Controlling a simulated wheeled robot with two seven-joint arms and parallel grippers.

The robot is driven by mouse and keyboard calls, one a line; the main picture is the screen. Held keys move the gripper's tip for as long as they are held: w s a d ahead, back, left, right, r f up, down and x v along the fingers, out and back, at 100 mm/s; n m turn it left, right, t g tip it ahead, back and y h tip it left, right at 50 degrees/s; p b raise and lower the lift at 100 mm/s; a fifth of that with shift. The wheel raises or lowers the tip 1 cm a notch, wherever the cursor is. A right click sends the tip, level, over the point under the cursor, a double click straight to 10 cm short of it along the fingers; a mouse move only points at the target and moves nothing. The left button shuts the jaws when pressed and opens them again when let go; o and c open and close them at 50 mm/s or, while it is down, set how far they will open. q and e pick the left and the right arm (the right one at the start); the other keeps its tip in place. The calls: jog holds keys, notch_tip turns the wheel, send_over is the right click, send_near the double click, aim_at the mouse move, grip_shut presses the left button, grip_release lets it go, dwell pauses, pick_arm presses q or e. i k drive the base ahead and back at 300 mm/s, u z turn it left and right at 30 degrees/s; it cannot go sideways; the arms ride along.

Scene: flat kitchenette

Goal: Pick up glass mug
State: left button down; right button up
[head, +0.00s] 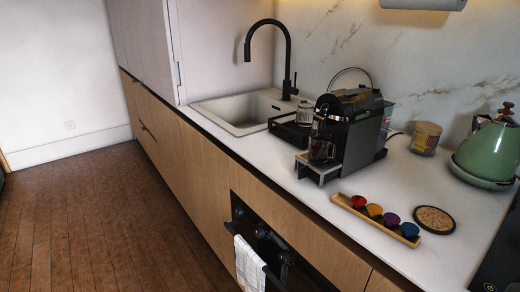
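A clear glass mug (321,150) stands on the drip tray under the spout of the black coffee machine (362,130), in the middle of the head view. The machine's body partly shades it, and its handle is hard to make out. A second clear glass vessel (305,114) stands behind it to the left, on a black tray (285,131) next to the sink; I cannot tell whether it is a mug. Neither of my grippers is in view.
On the counter (405,178) are a wooden tray with several coloured capsules (375,213), a round coaster (434,219), a candle jar (426,138) and a green kettle (487,151). The sink (225,108) has a black faucet (286,52). A towel (248,266) hangs below. The floor (110,215) is clear.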

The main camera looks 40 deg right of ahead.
aim_at(320, 151)
jog(key=u, duration=0.1)
jog(key=i, duration=3.1)
jog(key=z, duration=3.8)
